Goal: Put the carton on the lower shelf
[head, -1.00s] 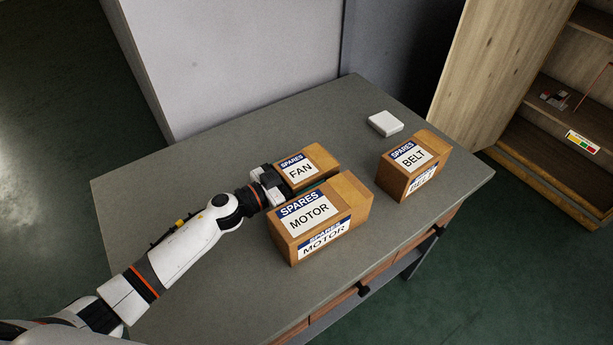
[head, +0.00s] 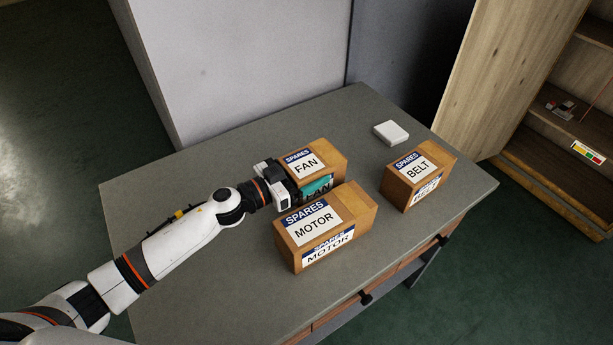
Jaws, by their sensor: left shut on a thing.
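The carton labelled FAN (head: 330,157) is in the grip of my left gripper (head: 303,187), which comes in from the left and is shut on it. The carton appears raised a little above the grey table, behind the MOTOR carton. A teal piece and the finger partly cover its front label. The wooden cabinet at the right is open, with an upper shelf (head: 590,62) and a lower shelf (head: 545,118) partly in view. My right gripper is not in view.
The MOTOR carton (head: 360,207) stands close in front of the FAN carton. The BELT carton (head: 443,163) and a small white box (head: 391,133) are to the right on the table (head: 200,190). Small items (head: 561,107) lie inside the cabinet. The table's left part is clear.

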